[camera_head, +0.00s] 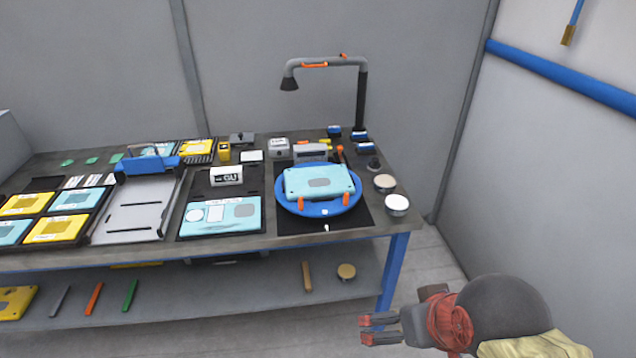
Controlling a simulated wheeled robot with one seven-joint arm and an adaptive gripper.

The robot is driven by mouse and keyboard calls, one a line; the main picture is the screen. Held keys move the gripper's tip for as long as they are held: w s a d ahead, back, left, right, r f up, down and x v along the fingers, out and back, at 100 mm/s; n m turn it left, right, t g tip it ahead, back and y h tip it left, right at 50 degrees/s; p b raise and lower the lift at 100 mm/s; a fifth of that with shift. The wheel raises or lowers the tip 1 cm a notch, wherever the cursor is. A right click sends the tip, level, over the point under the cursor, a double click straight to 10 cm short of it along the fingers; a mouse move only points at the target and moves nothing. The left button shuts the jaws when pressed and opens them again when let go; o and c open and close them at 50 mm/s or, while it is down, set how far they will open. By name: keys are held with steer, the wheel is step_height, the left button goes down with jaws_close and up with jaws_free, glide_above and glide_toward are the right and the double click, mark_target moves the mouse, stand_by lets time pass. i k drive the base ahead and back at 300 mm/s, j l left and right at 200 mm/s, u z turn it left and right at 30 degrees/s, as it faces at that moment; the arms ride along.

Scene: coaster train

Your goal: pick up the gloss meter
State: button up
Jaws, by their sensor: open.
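A small white block marked "GU" (226,175), which looks like the gloss meter, sits on a dark panel on the workbench (300,241), left of the blue turntable (320,209). It stands behind a light-blue plate with cut-outs (222,214). My gripper (365,330) is open and empty. It is low at the front right, beyond the bench's front right corner, well apart from the block and pointing left.
A light-blue panel (319,181) lies on the turntable, with orange clamps at its front. A grey lamp arm (362,95) rises at the back right. Yellow and light-blue plates fill the left. Round tins (397,204) stand near the right edge. A blue bench leg (392,270) is near my gripper.

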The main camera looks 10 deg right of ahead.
mark_target(231, 175)
steer(key=i+j+z, duration=0.35)
steer(key=j, duration=0.75)
steer(key=i+j+z, duration=0.1)
steer(key=j+z, duration=0.25)
steer(key=j, duration=0.8)
steer(key=j+z, duration=0.35)
steer(key=j, duration=0.8)
